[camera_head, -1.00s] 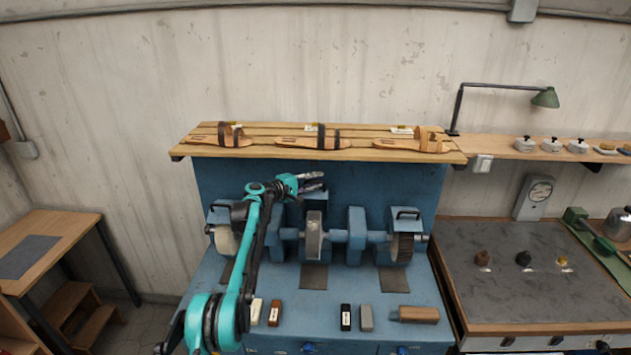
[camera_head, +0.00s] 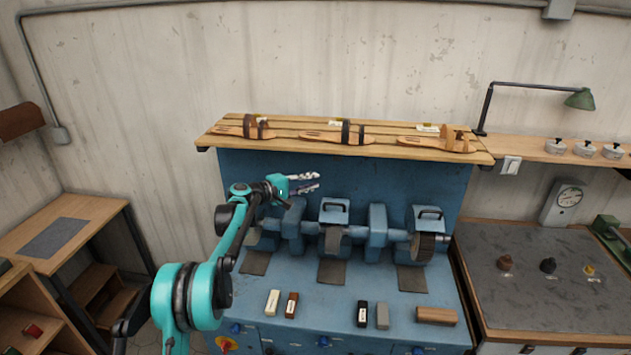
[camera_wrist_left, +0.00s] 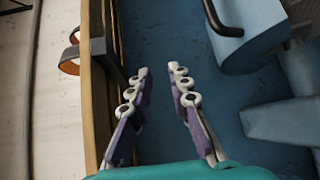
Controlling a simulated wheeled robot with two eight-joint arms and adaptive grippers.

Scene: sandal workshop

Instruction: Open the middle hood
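The middle hood (camera_head: 335,211) is a blue cover with a dark handle, above the middle grinding wheel (camera_head: 337,242) on the blue bench. I cannot tell for sure how far it is tilted. My left gripper (camera_head: 308,182) is open and empty, up and left of this hood, in front of the blue back panel and below the shelf. In the left wrist view, the gripper (camera_wrist_left: 160,82) has its fingers apart, with nothing between them. A blue hood with a dark handle (camera_wrist_left: 217,20), apparently the middle one, lies ahead to the right, not touched. My right gripper is out of view.
The wooden shelf (camera_head: 395,148) with sandals runs just above my left gripper. The right hood (camera_head: 430,217) stands over its wheel. My left arm partly covers the left grinder. Small blocks and a wooden piece (camera_head: 436,316) lie on the bench front.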

